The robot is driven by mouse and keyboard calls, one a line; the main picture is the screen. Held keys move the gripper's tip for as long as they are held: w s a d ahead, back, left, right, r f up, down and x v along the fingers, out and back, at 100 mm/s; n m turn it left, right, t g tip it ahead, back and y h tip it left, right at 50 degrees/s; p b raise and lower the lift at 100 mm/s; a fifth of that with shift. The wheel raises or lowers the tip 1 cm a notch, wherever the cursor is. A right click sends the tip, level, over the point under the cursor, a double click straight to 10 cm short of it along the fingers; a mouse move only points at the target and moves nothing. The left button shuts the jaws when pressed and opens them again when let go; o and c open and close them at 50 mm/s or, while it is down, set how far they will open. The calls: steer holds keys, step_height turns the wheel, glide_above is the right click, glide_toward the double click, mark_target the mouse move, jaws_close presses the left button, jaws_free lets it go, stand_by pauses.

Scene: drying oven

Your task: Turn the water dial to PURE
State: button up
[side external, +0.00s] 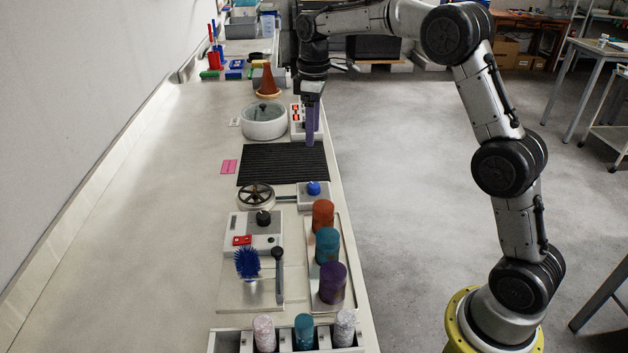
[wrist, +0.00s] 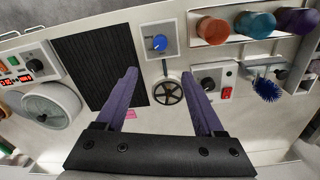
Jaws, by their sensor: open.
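A blue knob (side external: 313,188) stands on a small pale plate (side external: 303,202) at the bench's right edge, near the black ribbed mat. It looks like the water dial. In the wrist view the blue knob (wrist: 159,43) shows a pale pointer mark. No PURE label can be read. My gripper (side external: 312,138) points down above the far right part of the mat, apart from the knob. In the wrist view my gripper (wrist: 159,74) has its two purple fingers spread wide with nothing between them.
A spoked handwheel (side external: 256,196) is left of the knob, joined by a bar. Orange, teal and purple cylinders (side external: 323,214) stand in a tray nearby. The black mat (side external: 280,163) is bare.

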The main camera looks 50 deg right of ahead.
mark_target(314, 185)
steer(key=f, duration=1.5)
steer(key=shift+d+f, duration=0.2)
steer(key=shift+d, duration=0.05)
jaws_close()
